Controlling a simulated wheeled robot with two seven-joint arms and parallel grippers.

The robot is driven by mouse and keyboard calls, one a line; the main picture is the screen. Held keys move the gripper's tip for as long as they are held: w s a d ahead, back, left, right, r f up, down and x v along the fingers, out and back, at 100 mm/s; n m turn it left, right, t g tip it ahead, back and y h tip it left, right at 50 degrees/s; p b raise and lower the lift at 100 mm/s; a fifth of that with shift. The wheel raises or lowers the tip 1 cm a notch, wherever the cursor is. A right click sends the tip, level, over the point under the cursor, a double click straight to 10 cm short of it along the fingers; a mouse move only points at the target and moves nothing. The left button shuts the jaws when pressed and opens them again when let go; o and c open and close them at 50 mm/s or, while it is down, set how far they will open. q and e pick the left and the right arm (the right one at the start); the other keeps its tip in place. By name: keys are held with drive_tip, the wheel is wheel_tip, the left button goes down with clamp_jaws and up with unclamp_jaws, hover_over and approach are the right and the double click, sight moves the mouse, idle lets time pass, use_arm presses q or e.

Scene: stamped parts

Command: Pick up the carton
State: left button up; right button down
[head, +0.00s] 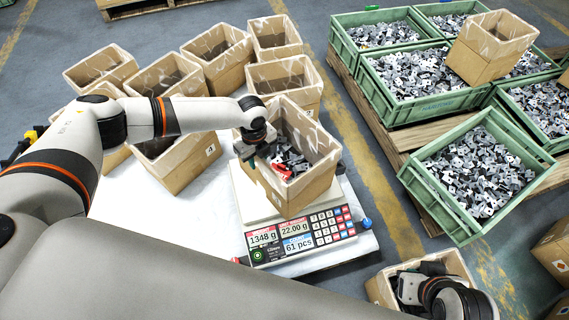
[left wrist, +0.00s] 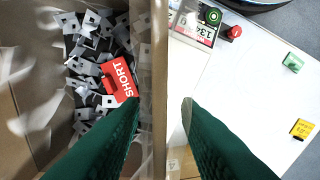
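A brown open-topped carton (head: 297,186) stands on the scale, holding grey stamped parts and a red card (head: 282,170). In the left wrist view the card (left wrist: 119,80) reads "SHORT" and lies among the parts. My left gripper (head: 256,146) is at the carton's left wall. In the left wrist view its green fingers (left wrist: 158,102) straddle the carton wall (left wrist: 153,60), one inside and one outside, with a gap visible on the outer side. My right gripper (head: 408,282) is over another carton (head: 379,291) at the lower right; its fingers are not clear.
The scale (head: 300,236) reads 1348 g, 22.00 g and 61 pcs. Several empty-looking cartons (head: 178,172) crowd the white table (head: 130,210) behind and left. Green crates (head: 432,180) of parts stand on pallets at the right, one carton (head: 484,62) on top. A yellow-lined floor aisle lies between.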

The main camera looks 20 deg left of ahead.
use_arm(q)
drive_tip(key=shift+f, duration=0.1)
clamp_jaws()
idle(1.3)
